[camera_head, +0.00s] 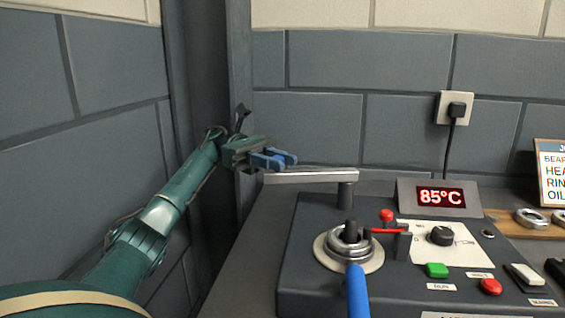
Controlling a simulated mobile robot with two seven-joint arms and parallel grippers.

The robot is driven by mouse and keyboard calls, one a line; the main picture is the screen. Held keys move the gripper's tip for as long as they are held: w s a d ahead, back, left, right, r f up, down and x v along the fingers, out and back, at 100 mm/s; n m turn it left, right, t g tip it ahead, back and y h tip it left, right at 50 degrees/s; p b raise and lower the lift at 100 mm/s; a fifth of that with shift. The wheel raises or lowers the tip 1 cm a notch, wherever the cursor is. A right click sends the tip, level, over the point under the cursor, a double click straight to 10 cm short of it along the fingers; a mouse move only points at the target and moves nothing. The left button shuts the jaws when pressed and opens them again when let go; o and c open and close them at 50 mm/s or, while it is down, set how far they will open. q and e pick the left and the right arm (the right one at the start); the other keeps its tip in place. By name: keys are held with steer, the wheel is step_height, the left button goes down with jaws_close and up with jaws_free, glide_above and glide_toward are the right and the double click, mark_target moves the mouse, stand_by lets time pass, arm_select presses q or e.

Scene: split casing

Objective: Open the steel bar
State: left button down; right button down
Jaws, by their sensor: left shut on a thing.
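The steel bar (312,175) is a flat grey bar on a short dark post (346,194) at the back of the heater. It lies level and points left from the post, its free end out past the heater's left edge. It is clear of the upright core with the rings (349,242). My left gripper (278,158) is at the bar's free end, its blue fingers shut on it; the exact contact is hard to see. My right gripper is not in view.
The dark heater (300,268) carries a display (441,198) reading 85°C, a knob (440,236), a green button (436,270) and a red button (491,286). A blue rod-like handle (357,292) stands in front of the rings. Walls close in behind and left.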

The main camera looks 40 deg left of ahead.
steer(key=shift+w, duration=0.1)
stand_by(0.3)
arm_select(q)
steer(key=c, duration=1.2)
jaws_free()
step_height(320, 180, up, 10)
steer(key=shift+p, duration=0.85)
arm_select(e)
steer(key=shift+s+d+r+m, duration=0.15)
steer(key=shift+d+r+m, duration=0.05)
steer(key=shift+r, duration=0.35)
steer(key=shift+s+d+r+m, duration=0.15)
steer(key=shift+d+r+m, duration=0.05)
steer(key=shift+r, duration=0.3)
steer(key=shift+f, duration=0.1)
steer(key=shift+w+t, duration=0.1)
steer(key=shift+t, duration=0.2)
